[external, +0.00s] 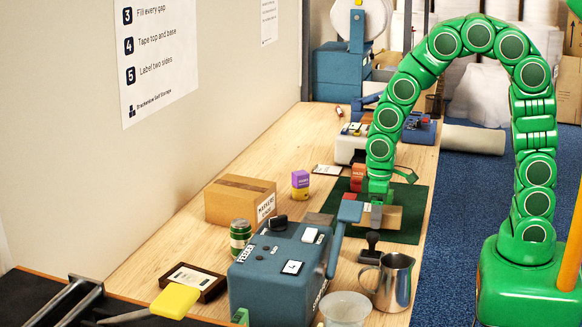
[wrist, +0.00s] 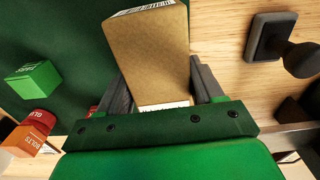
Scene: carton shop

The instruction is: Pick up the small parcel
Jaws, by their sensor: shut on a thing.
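The small parcel (wrist: 158,50) is a plain brown box with a white barcode label at one end. In the wrist view it sits between the two dark fingers of my gripper (wrist: 162,85), which is shut on its sides. In the external view the parcel (external: 390,217) shows partly behind my gripper (external: 377,206), over the dark green mat (external: 408,234). I cannot tell whether it touches the mat or hangs slightly above it. The gripper hides part of its near end.
A blue machine (external: 275,268), a steel jug (external: 395,284) and a black-handled stamp (external: 371,250) stand in front of the mat. A larger carton (external: 240,200) and a purple-and-yellow block (external: 300,184) are left. A green block (wrist: 34,79) lies beside the parcel.

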